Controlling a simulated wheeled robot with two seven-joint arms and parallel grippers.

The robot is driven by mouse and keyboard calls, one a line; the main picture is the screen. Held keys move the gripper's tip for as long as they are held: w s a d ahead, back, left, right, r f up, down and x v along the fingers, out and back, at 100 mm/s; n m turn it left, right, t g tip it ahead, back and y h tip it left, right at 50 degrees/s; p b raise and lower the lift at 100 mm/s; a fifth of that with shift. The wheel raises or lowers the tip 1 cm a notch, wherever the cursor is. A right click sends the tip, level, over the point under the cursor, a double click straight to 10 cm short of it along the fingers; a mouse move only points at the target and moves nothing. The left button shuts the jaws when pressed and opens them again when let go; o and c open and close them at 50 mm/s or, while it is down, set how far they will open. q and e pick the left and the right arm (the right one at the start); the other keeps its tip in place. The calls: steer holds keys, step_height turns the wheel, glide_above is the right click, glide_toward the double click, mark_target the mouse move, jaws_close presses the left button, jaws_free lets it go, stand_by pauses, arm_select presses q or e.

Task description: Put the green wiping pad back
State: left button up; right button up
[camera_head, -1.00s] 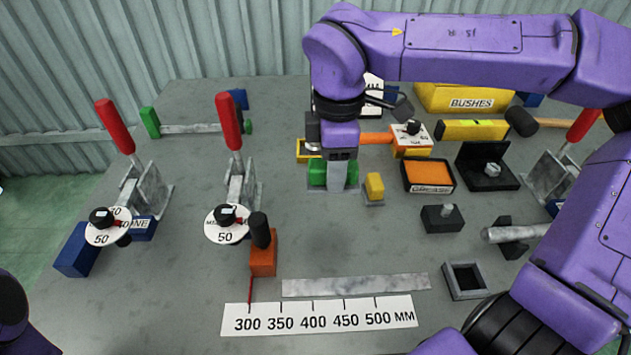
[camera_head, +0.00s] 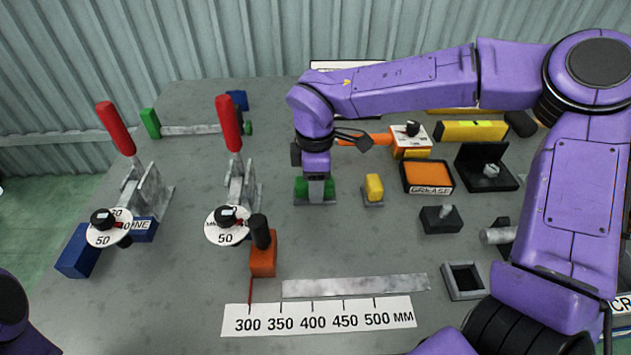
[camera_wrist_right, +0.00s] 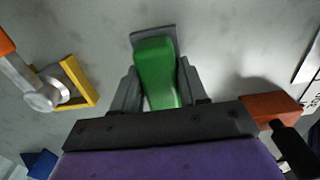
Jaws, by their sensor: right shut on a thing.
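The green wiping pad (camera_head: 329,189) is a green block with a flat grey base. My right gripper (camera_head: 316,188) points down and is shut across its middle, so green shows on both sides of the fingers. In the right wrist view the green pad (camera_wrist_right: 156,70) lies between the two fingers (camera_wrist_right: 157,84), with its grey base edge showing at the far end. The pad is at or close above the table; I cannot tell whether it touches. My left gripper is out of view.
A yellow block (camera_head: 374,186) on a grey base stands to the right of the pad. The grease tray (camera_head: 428,177) and a black open box (camera_head: 487,168) are further right. Red-handled clamps (camera_head: 229,122) stand left. A metal strip (camera_head: 355,286) and a millimetre scale (camera_head: 318,317) lie in front.

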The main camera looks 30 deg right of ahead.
steer(key=o, duration=1)
steer(key=shift+f, duration=0.1)
step_height(320, 180, up, 12)
steer(key=shift+r+p, duration=0.25)
steer(key=shift+p, duration=0.3)
